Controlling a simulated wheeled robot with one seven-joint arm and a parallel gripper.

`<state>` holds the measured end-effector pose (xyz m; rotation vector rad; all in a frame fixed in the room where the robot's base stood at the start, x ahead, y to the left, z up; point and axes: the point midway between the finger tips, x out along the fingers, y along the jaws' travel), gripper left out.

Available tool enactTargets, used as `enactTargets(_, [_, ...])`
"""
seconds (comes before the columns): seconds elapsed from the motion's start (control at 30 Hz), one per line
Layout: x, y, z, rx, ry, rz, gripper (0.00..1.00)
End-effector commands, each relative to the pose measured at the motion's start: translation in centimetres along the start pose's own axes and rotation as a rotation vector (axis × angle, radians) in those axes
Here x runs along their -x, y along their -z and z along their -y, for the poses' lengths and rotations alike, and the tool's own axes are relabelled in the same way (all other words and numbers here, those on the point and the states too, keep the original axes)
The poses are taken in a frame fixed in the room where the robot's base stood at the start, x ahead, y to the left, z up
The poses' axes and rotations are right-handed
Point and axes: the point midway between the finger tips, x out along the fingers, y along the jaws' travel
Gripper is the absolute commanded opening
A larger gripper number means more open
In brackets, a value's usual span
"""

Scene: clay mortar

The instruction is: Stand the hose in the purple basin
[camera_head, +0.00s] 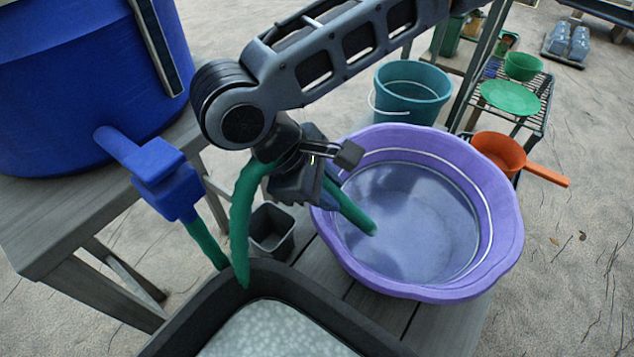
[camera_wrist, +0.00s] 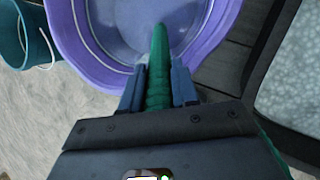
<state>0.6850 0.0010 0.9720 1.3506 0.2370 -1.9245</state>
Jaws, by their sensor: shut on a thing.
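The green hose (camera_head: 241,225) runs from a blue tap (camera_head: 165,180) on a blue barrel, dips behind the black tub's rim, and rises to my gripper. My gripper (camera_head: 331,186) is shut on the hose near its end, at the left rim of the purple basin (camera_head: 503,225). The hose's free end tilts down over the basin's inside. I cannot tell whether its tip touches the bottom. In the wrist view the hose (camera_wrist: 158,75) sticks out between the two fingers (camera_wrist: 158,88), pointing into the basin (camera_wrist: 65,30).
A black tub (camera_head: 330,326) stands in front, and a small dark pot (camera_head: 272,230) is left of the basin. A teal bucket (camera_head: 411,95) stands behind it. An orange dipper (camera_head: 500,150) and green dishes (camera_head: 510,97) are at the back right. The blue barrel (camera_head: 80,80) stands at the left.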

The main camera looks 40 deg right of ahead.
Motion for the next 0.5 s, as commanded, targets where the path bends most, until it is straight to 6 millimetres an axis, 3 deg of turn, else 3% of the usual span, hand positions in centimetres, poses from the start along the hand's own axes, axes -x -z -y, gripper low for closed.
enactTargets(0.2, [-2.6,0.0,0.1,0.000,0.001,0.002,0.05])
enactTargets(0.5, [-4.7,0.0,0.0,0.000,0.000,0.001,0.05])
